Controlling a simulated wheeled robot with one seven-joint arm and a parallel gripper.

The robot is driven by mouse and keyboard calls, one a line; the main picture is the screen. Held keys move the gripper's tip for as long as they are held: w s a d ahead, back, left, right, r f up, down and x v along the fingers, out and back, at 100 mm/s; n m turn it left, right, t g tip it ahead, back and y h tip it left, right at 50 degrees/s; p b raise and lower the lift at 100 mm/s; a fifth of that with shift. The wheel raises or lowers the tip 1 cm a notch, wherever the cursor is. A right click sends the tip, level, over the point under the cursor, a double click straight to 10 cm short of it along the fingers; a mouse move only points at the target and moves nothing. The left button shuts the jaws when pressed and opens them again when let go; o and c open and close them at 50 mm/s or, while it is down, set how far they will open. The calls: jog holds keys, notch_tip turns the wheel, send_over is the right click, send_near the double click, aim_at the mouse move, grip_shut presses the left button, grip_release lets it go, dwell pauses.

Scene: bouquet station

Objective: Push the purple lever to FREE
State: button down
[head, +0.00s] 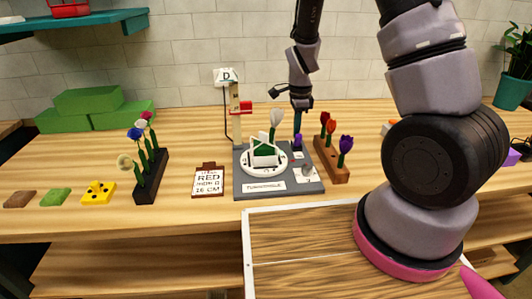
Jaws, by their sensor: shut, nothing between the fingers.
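The grey turntable base (243,184) stands in the middle of the bench, with a white disc (246,170) and a green block in a white frame on it. The small purple lever (297,143) shows at the back right of this base. My gripper (297,127) points straight down from above, shut and empty, with its tips at or just above the lever. I cannot tell whether they touch it. A small white label (305,174) lies at the base's front right; its writing is too small to read.
A beige post with a red part (240,106) rises behind the turntable. A white flower (276,118) stands there too. Flower racks stand left (150,182) and right (332,168). A card (208,181) lies left of the base. Green blocks (90,102) are at the back left.

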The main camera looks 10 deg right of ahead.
jog(key=shift+s+a+f, duration=0.1)
jog(key=shift+s+f, duration=0.15)
jog(key=shift+s, duration=0.5)
jog(key=shift+w+r, duration=0.35)
jog(key=shift+r, duration=0.2)
notch_tip(320, 180, up, 6)
jog(key=shift+w, duration=0.2)
jog(key=shift+r, duration=0.15)
jog(key=s+d+r+n+t+y, duration=0.1)
jog(key=s+d+r+n+t, duration=0.15)
jog(key=r, duration=0.65)
jog(key=s+d+r+n+t+y, duration=0.1)
jog(key=s+r+n, duration=0.3)
jog(key=r, duration=0.5)
jog(key=s+d+r+n+t, duration=0.2)
jog(key=s+r+n, duration=0.5)
jog(key=s, duration=0.5)
notch_tip(320, 180, up, 3)
jog(key=shift+d+f+t, duration=0.15)
jog(key=shift+d+t, duration=0.15)
jog(key=shift+t, duration=0.45)
